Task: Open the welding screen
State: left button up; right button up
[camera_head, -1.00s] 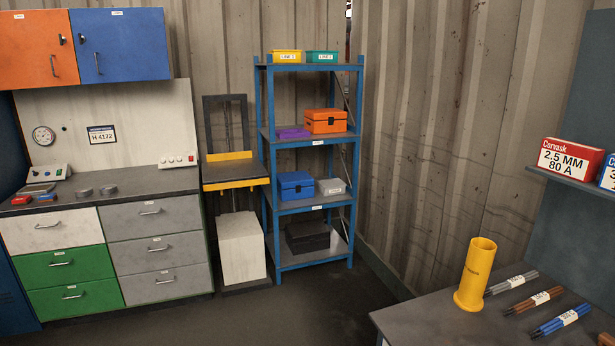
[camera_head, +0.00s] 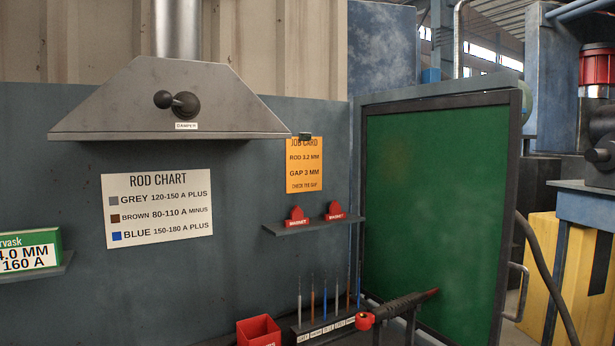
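The welding screen (camera_head: 435,215) is a large green panel in a dark frame, standing to the right of the blue-grey back wall. It is seen at an angle, with its left edge close to the end of that wall. A metal handle (camera_head: 517,292) shows beside the lower right edge of its frame. Neither of my grippers is in view, so their state and distance from the screen are hidden.
A grey hood (camera_head: 170,105) with a damper knob hangs at upper left. A small shelf (camera_head: 312,224) holds two red magnets. A rod rack (camera_head: 325,326), red bin (camera_head: 258,331) and torch-like tool (camera_head: 400,306) sit low before the screen. A dark hose (camera_head: 550,270) hangs right.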

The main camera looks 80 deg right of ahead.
aim_at(440, 176)
jog(key=z, duration=3.85)
